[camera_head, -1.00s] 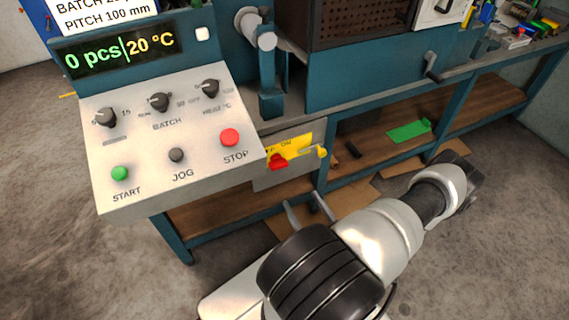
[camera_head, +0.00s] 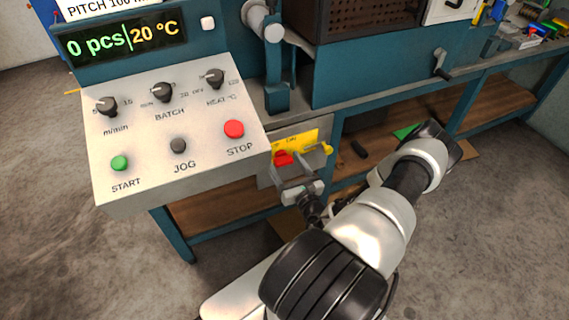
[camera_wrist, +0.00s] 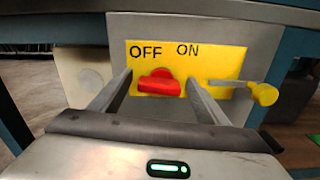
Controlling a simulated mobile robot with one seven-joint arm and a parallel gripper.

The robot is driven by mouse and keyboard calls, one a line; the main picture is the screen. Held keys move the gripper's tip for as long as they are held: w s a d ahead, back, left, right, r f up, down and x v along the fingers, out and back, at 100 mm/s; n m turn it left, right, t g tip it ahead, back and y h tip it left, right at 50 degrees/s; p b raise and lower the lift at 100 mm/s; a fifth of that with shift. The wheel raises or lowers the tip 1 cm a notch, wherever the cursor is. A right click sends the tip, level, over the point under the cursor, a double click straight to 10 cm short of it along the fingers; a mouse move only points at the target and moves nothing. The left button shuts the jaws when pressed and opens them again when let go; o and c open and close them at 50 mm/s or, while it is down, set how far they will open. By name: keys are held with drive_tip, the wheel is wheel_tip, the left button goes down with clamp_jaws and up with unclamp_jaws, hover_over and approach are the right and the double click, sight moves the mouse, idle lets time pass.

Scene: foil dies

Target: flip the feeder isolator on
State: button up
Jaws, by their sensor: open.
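The feeder isolator is a red handle (camera_wrist: 159,82) on a yellow plate (camera_wrist: 217,62) marked OFF at left and ON to the right of it. In the wrist view the handle sits below and between the two words, nearer OFF. In the head view the red handle (camera_head: 283,157) shows on the yellow plate just beyond my gripper (camera_head: 292,183). My gripper (camera_wrist: 157,80) is open, with one finger on each side of the handle in the wrist view. I cannot tell whether either finger touches it. Nothing is held.
A yellow knobbed lever (camera_wrist: 263,93) sticks out right of the plate. Above left is the sloped control panel (camera_head: 205,190) with a red STOP button (camera_head: 234,129), a green START button (camera_head: 119,163) and knobs. A wooden shelf (camera_head: 222,205) lies below.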

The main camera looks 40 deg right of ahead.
drive_tip(key=shift+w, duration=0.2)
drive_tip(key=shift+c, duration=0.2)
drive_tip(key=c, duration=1)
